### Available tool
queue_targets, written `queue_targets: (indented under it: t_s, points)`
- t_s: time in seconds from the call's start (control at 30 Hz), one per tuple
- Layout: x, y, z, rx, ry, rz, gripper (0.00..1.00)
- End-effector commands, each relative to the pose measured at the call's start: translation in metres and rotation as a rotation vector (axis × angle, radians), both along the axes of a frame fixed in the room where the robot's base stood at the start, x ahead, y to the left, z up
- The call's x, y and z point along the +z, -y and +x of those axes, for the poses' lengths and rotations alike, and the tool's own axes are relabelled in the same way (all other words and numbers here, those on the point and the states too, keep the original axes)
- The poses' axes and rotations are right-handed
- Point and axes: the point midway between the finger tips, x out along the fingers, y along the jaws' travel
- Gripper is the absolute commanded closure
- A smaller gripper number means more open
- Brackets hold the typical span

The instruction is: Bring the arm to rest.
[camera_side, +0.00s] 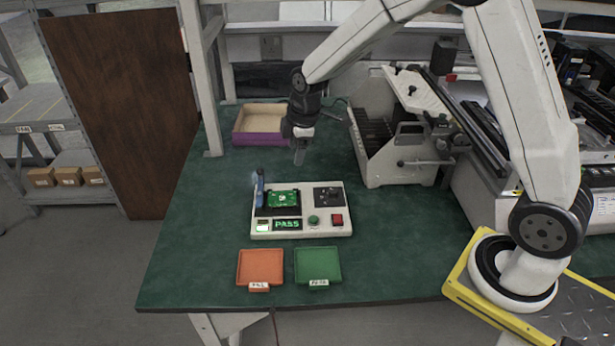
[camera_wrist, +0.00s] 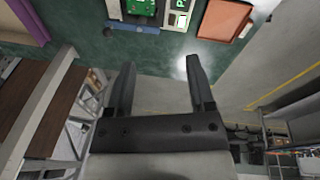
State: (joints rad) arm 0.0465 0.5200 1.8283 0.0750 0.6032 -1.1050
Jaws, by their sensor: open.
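My gripper (camera_side: 300,153) hangs above the green table, behind the white test station (camera_side: 261,226) and in front of the purple-sided bin. In the wrist view my gripper (camera_wrist: 158,88) has its two dark fingers spread wide with nothing between them. The test station holds a green circuit board (camera_side: 283,199) on its left side, and its display reads PASS. The board also shows at the top of the wrist view (camera_wrist: 141,8).
An orange tray (camera_side: 260,285) and a green tray (camera_side: 318,283) lie empty at the table's front. A purple-sided bin (camera_side: 238,139) stands at the back left. A white machine (camera_side: 388,182) stands right of my gripper. Table (camera_side: 195,262) is bare at the front left.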

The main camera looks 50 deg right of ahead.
Motion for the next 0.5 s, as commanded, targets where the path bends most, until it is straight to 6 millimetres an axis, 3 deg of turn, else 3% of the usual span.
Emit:
queue_targets:
  t_s: [0.5]
  points:
    - [0.013, -0.012, -0.133, -0.663, 0.013, 0.112, 0.31]
